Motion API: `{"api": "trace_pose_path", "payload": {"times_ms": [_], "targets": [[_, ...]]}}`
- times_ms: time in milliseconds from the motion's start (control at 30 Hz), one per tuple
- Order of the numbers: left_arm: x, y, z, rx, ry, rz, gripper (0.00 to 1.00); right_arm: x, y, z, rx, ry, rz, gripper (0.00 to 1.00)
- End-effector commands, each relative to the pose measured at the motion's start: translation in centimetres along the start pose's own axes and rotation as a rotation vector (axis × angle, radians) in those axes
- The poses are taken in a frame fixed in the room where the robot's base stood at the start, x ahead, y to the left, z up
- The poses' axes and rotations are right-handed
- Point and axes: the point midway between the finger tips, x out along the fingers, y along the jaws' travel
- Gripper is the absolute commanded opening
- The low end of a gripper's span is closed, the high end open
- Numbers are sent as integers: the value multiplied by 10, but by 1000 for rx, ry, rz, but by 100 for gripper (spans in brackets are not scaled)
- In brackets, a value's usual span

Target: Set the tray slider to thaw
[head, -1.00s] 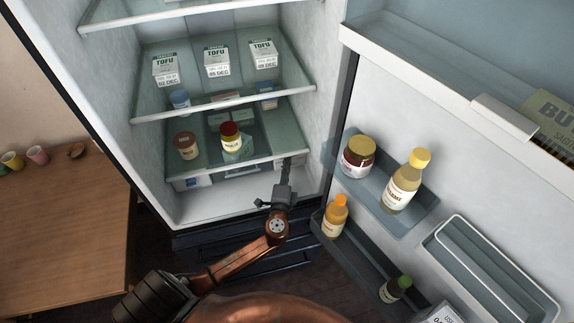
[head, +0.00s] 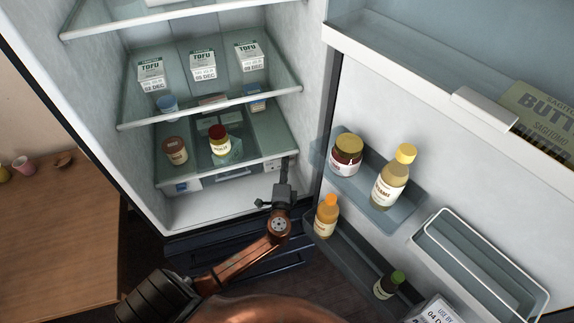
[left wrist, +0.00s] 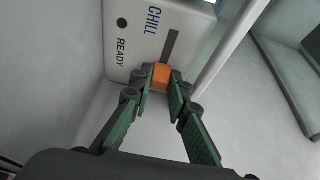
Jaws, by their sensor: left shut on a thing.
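The tray slider's orange knob (left wrist: 161,79) shows in the left wrist view at the near end of a dark slot (left wrist: 171,46) in a pale panel (left wrist: 135,50). The panel reads CHILL beside the slot and READY with a dark round mark; I see no THAW label. My left gripper (left wrist: 162,73) has its green-lined fingers on either side of the knob and is shut on it. In the head view my left gripper (head: 285,168) reaches up to the right end of the tray front (head: 225,177) under the lowest shelf. The knob is too small or hidden there. My right gripper is out of view.
The open fridge door (head: 440,140) stands to the right, its bins holding jars and bottles. Tofu boxes (head: 203,66) and jars (head: 220,141) stand on the shelves. A wooden table (head: 60,230) is at left. The space under the tray is clear.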

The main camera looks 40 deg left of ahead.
Motion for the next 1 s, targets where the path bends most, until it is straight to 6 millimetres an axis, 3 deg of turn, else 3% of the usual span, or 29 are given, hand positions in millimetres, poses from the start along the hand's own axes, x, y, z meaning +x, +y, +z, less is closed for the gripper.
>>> {"api": "trace_pose_path", "payload": {"times_ms": [133,467,633,1000], "targets": [[0,-1,-4,-2,10,0,23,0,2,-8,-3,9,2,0],[-3,0,-1,-2,6,0,23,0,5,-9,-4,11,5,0],[-26,1,-2,-3,6,2,23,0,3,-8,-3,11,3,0],[-99,1,-2,-2,7,3,23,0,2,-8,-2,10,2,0]]}}
